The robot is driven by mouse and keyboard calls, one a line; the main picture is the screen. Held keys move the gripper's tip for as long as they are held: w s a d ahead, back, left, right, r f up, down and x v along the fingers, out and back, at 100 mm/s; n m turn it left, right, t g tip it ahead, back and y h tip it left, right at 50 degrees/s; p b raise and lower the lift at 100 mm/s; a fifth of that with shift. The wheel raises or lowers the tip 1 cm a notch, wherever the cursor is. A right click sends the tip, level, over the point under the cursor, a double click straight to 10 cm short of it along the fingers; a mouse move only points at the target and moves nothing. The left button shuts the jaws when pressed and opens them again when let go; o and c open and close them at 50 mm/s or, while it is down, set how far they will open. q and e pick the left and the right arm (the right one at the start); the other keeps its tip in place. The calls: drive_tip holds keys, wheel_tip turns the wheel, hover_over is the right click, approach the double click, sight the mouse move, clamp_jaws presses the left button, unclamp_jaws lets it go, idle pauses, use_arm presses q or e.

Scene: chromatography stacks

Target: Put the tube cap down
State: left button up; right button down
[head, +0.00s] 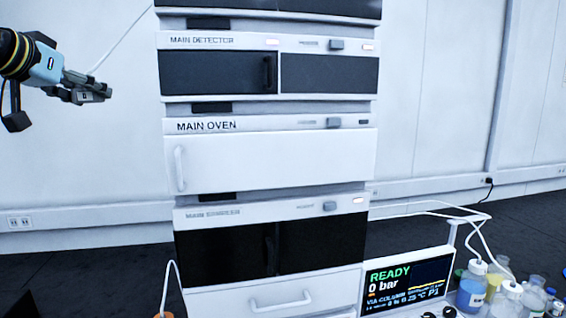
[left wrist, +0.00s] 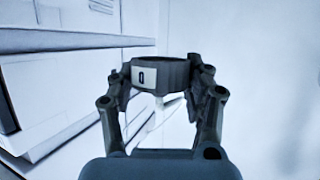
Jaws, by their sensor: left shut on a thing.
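My left gripper (head: 92,92) is at the upper left of the head view, in the air left of the instrument stack. A thin white line runs up and right from the gripper in the head view. My right gripper is not in view.
The tall stack with the main oven (head: 270,160) fills the middle. A READY screen (head: 408,282) stands low right of it. A blue bottle (head: 470,293) with a white cap and tube stands among several bottles at the lower right. The space around my left gripper looks clear.

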use_arm(q)
drive_tip(key=s+d+f+m+g+h, duration=0.2)
drive_tip(key=s+d+f+m+h, duration=0.35)
drive_tip(key=s+d+f, duration=1.15)
wheel_tip(320, 180, down, 24)
drive_tip(key=s+d+b, duration=0.1)
drive_tip(key=s+b, duration=0.1)
drive_tip(key=b, duration=2.2)
drive_tip(key=shift+d+b, duration=0.25)
drive_tip(key=shift+b, duration=0.05)
drive_tip(key=shift+s+r+n, duration=0.1)
drive_tip(key=shift+n, duration=0.15)
